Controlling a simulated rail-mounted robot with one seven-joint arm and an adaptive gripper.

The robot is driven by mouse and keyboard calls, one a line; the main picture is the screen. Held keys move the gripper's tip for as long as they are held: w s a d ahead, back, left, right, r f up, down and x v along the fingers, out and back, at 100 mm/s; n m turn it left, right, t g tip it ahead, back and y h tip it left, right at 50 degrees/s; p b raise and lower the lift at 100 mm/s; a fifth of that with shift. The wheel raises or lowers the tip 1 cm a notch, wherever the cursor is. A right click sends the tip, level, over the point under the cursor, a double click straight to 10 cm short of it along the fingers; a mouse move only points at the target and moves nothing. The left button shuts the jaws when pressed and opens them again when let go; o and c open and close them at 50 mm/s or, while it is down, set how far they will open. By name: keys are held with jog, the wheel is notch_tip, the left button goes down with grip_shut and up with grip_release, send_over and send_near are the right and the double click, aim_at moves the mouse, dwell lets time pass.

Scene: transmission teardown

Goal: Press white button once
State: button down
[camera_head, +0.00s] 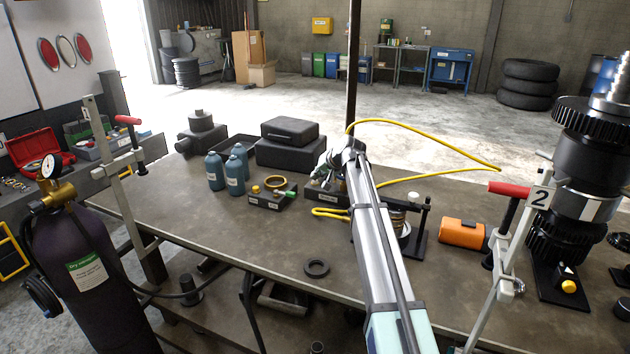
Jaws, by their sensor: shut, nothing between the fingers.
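My arm reaches from the bottom of the view over the workbench (205,222). My gripper (330,172) is at its far end, small and partly hidden by the arm, and looks shut and empty. It is over or close to a low dark box (328,197) with a pale label. I cannot tell whether it touches the box. I cannot clearly pick out a white button; it may be hidden by the gripper or too small. To the left is a dark control box (266,201) with an orange-yellow knob (255,189) and a green part (292,192).
Blue bottles (214,171) and black cases (290,131) stand behind and left. A yellow hose (430,142) loops near the arm. A black ring (317,268) lies in front.

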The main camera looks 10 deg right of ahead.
jog(key=shift+r+p, duration=0.3)
jog(key=shift+r, duration=0.6)
jog(key=shift+r+p, duration=1)
jog(key=shift+r, duration=1.55)
